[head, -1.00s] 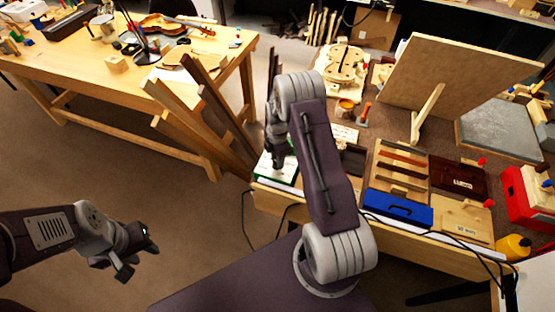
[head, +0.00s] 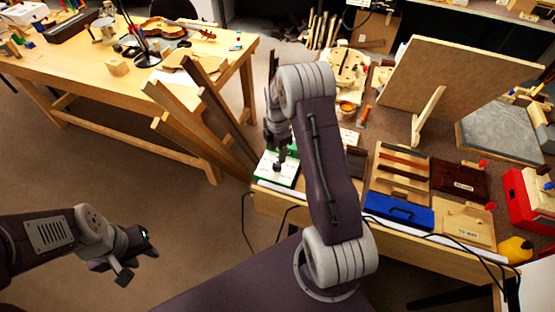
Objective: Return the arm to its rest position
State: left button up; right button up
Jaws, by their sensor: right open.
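My right arm rises from the bottom middle and bends at a raised elbow. Its gripper (head: 279,162) points down and is open, in front of a small white and green box (head: 274,178) at the left end of the right bench. I see nothing held in it; its height above the box is hard to judge. My left gripper (head: 138,264) hangs over bare floor at the lower left, with nothing visible in it. Its angle hides how far apart its jaws are.
Wood planks (head: 205,120) lean on the left table (head: 60,72), near my right gripper. Floor between my arms is clear.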

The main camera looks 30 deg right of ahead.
jog(key=shift+r, duration=1.35)
jog(key=s+a+r+t, duration=0.2)
jog(key=s+a+r, duration=0.3)
jog(key=a+r, duration=0.4)
jog(key=s+a+f+m, duration=0.1)
jog(key=s+m, duration=0.6)
jog(key=m, duration=0.2)
jog(key=s+a+f+m, duration=0.1)
jog(key=s+f+m, duration=0.1)
jog(key=s+m, duration=0.4)
jog(key=m, duration=0.3)
jog(key=shift+s+a+g, duration=0.25)
jog(key=shift+s+g, duration=0.1)
jog(key=shift+g, duration=0.05)
